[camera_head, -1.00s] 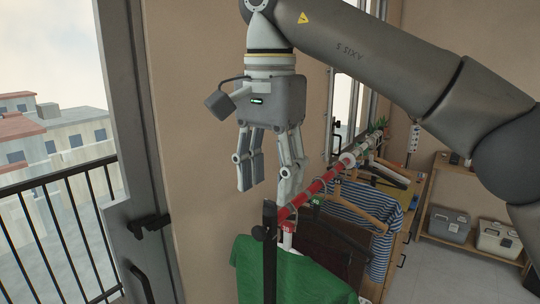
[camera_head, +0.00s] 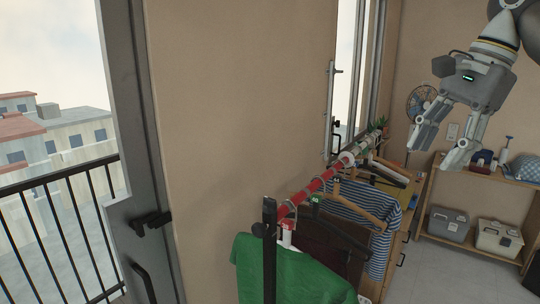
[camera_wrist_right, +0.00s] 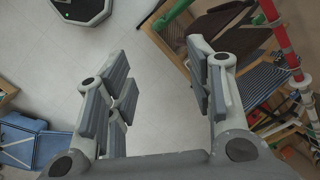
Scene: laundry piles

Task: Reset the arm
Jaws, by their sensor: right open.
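My right gripper (camera_head: 440,150) is in the upper right of the head view, its fingers apart and pointing down and to the left. It is raised, with nothing between its fingers. In the right wrist view both fingers (camera_wrist_right: 160,95) stand wide apart, with bare pale floor showing between them. Most of my right arm is outside the head view, and only its wrist end shows in the top right corner. My left gripper is not in either view.
A clothes rail (camera_head: 316,187) carries a green garment (camera_head: 270,270) and a striped shirt (camera_head: 378,225) on hangers. A shelf (camera_head: 470,177) with boxes stands at the back right. A balcony door with a dark handle (camera_head: 152,222) is on the left. Open floor (camera_head: 435,275) shows at lower right.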

